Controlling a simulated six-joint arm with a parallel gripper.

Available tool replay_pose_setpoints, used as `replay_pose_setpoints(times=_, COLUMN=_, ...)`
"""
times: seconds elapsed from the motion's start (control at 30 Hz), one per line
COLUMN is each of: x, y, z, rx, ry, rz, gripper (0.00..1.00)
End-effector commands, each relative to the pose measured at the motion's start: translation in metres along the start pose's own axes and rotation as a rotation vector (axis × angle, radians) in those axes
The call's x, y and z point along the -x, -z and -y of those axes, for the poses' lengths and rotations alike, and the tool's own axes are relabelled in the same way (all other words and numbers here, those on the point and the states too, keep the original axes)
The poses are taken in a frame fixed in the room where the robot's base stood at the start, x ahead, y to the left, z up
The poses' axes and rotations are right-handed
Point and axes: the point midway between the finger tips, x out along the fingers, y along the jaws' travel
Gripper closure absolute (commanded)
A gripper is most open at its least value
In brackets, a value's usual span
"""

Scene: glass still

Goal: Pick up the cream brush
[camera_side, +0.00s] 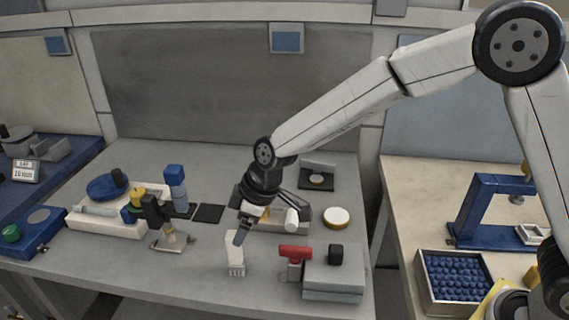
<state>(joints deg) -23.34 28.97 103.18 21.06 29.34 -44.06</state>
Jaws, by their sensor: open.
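The cream brush (235,254) stands on the grey bench near its front middle, with a pale block-like body and what look like short bristles at its lower end. My gripper (262,226) is open, just above and to the right of the brush. Its dark left finger comes down close to the brush's upper right side. I cannot tell whether the finger touches the brush. The other finger is hard to separate from the pale and grey things behind it. The brush is not held.
A red-handled tool (295,252) and a grey box (334,275) stand right of the brush. A round white-topped dish (336,217) is behind them. A metal stand (172,241) and a white tray (105,226) are left. Bare bench lies between stand and brush.

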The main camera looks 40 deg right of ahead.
Motion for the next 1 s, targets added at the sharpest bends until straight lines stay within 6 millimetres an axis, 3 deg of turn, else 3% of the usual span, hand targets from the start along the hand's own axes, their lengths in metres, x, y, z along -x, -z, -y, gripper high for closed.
replay_pose_setpoints(times=0.2, x=-0.015, y=0.000, z=0.000, rx=0.000, ry=0.000, rz=0.000, gripper=0.15)
replay_pose_setpoints(times=0.57, x=-0.021, y=0.001, z=0.000, rx=-0.001, ry=0.000, rz=0.001, gripper=0.15)
replay_pose_setpoints(times=1.0, x=-0.061, y=0.004, z=0.000, rx=0.000, ry=-0.001, rz=0.001, gripper=0.15)
